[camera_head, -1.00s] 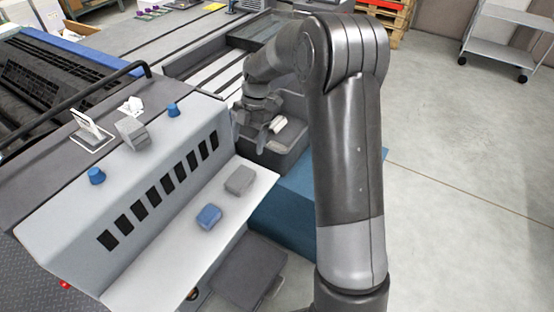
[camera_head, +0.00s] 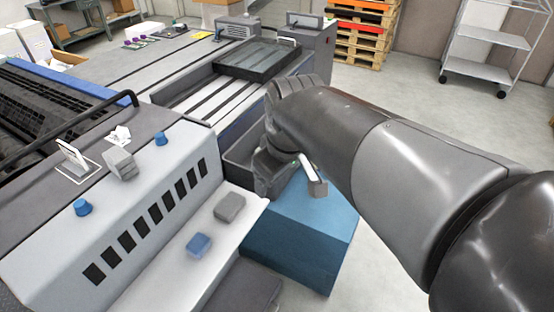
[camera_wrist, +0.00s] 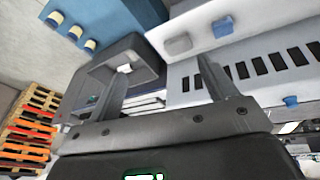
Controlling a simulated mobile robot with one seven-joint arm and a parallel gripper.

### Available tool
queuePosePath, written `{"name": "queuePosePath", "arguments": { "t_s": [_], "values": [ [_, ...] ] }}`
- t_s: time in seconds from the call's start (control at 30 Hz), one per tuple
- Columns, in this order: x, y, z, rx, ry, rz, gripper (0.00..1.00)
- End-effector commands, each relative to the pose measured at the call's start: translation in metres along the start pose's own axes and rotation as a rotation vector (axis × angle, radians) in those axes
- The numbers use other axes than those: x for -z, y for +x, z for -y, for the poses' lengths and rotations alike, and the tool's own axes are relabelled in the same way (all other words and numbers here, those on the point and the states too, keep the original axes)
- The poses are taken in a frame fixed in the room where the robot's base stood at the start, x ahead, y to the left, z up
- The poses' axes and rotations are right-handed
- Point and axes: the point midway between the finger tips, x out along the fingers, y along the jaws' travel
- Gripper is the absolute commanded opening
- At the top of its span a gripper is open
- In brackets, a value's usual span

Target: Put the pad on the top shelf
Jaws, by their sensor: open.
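A grey pad-like block (camera_head: 229,207) and a blue pad-like block (camera_head: 198,244) lie apart on the light ledge (camera_head: 165,275) below the sloped console. I cannot tell which is the pad. Both show in the wrist view, the grey one (camera_wrist: 178,45) beside the blue one (camera_wrist: 222,27). My gripper (camera_wrist: 165,58) is open, its fingers spread with no pad between them. In the head view it hangs over the dark bin and blue box, right of the ledge, partly hidden by my arm. Which surface is the top shelf is unclear.
A blue box (camera_head: 300,235) stands right of the ledge, beside a dark bin (camera_head: 242,150). The console top holds a grey block (camera_head: 119,165) and blue knobs (camera_head: 82,207). A wheeled shelf cart (camera_head: 492,38) and pallets (camera_head: 361,35) stand at the back right.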

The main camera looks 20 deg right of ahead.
Motion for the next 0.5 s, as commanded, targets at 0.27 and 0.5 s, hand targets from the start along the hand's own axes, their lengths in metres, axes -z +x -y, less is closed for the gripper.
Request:
{"name": "queuePosePath", "arguments": {
  "t_s": [0.27,0.5],
  "values": [
    [-0.053,-0.017,0.016,-0.052,0.395,-0.124,0.78],
    [-0.066,-0.017,0.02,-0.054,0.504,-0.156,0.78]
  ]
}}
